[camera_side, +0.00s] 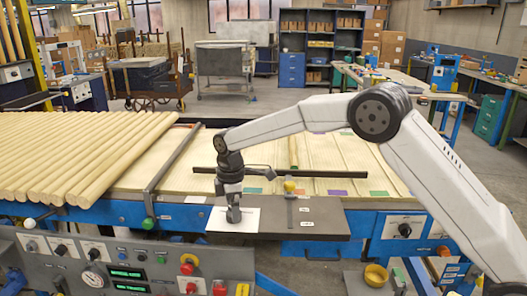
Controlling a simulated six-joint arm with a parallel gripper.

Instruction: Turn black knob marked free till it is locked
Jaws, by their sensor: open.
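My gripper (233,207) points straight down over a white plate (250,221) at the front edge of the bench. Its jaws are open. A dark, knob-like shape sits on the plate right below the jaws and blends with the dark fingers, so I cannot tell whether they touch it. Another black knob (405,230) is on a white label at the right of the blue bench front. More black knobs (60,250) sit on the grey control panel (150,262) at lower left. The markings are too small to read, so I cannot tell which knob says free.
Pale wooden dowels (80,150) lie in a row at left. A dark rail (172,170) and a dark crossbar (335,173) stand near my gripper. A dark grey plate (320,222) adjoins the white one.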

